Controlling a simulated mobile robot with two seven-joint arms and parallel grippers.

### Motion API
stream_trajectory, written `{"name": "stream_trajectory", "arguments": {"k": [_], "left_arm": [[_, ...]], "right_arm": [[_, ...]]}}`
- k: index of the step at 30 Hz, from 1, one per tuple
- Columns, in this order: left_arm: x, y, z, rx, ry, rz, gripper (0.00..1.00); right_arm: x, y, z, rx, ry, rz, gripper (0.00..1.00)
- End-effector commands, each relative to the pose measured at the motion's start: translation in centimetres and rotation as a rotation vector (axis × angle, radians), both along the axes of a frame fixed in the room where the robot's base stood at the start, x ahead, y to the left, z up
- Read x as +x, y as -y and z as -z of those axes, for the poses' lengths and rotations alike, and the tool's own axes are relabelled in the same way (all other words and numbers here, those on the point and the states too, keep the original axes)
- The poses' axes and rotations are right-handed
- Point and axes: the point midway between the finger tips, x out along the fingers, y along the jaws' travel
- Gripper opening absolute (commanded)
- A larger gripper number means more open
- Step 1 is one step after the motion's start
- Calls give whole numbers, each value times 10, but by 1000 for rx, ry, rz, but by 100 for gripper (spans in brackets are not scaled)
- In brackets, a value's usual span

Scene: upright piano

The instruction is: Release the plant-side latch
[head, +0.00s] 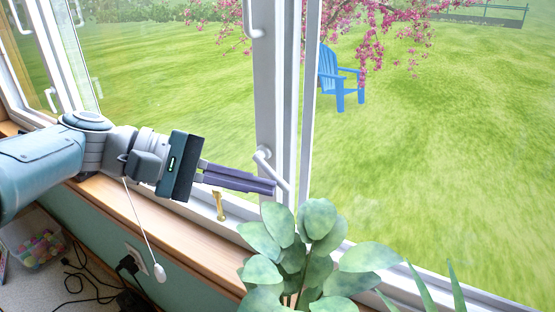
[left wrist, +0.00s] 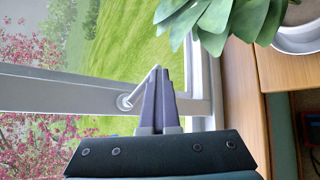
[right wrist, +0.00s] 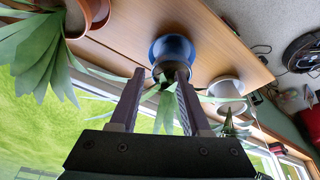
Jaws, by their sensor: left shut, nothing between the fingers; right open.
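The plant-side latch (head: 270,168) is a white lever on the window's middle post, beside the leafy plant (head: 310,255). Its lever slants down to the right from a round base. My left gripper (head: 274,187) is shut and empty, with its fingertips next to the lever. In the left wrist view, the latch (left wrist: 140,92) lies just left of the closed fingers (left wrist: 160,72); I cannot tell whether they touch. My right gripper (right wrist: 160,74) is open, with a blue pot (right wrist: 172,50) beyond its fingers. The right gripper is not in the head view.
Another white handle (head: 254,20) is higher on the same post. A brass-coloured fitting (head: 219,205) stands on the wooden sill (head: 190,228) below my left gripper. A cord with a white pull (head: 159,272) hangs nearby. The plant's leaves crowd the space below right of the latch.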

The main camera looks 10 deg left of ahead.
Motion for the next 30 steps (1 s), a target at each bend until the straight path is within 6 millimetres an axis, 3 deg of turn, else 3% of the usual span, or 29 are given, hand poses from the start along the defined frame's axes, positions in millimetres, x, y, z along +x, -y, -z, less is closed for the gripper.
{"name": "stream_trajectory", "arguments": {"k": [9,30], "left_arm": [[0,2,-1,-103,-33,-1,0],[0,4,-5,-228,-77,-2,0]], "right_arm": [[0,-1,17,3,0,2,47],[0,-3,27,9,0,5,47]]}}
